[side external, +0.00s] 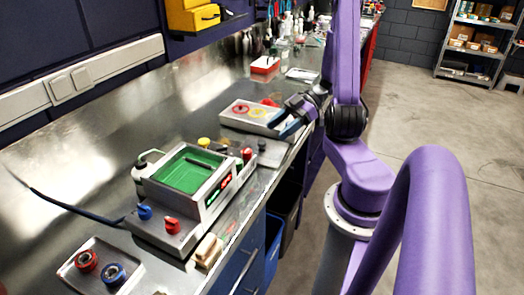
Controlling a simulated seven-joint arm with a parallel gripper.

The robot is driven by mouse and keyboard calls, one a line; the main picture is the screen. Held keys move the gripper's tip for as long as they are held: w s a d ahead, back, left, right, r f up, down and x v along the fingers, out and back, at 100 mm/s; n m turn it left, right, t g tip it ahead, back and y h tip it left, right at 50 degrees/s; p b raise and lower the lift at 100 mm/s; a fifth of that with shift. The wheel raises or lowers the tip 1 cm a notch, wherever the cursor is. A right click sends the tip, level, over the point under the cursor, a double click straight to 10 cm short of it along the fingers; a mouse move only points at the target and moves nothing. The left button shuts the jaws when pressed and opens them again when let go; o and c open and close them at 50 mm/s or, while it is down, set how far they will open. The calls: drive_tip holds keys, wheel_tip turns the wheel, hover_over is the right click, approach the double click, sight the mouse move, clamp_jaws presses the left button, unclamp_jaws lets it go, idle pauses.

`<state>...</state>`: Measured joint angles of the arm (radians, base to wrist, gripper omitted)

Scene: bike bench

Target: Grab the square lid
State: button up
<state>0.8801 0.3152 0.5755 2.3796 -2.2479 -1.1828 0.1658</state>
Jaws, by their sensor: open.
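A grey metal device (222,200) on the bench has a green square top (190,170) inside a raised metal frame. This is the most lid-like square thing in view, but I cannot tell whether it is the square lid or comes off. My gripper (285,126) is open at the bench's front edge, beyond the device and to its right. The arm partly hides that area, and I cannot tell if the fingers touch the box.
Blue and red knobs (144,212) stand on the device's near end. A tray (72,262) with red and blue round parts lies at the front left. A black cable (70,206) runs along the bench. A red-and-white box (265,66) and bottles stand farther back.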

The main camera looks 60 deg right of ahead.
sight(263, 141)
drive_tip(key=shift+x, duration=2.85)
drive_tip(key=shift+w+d+f, duration=0.1)
drive_tip(key=shift+w+d, duration=0.05)
drive_tip(key=shift+c, duration=0.3)
clamp_jaws()
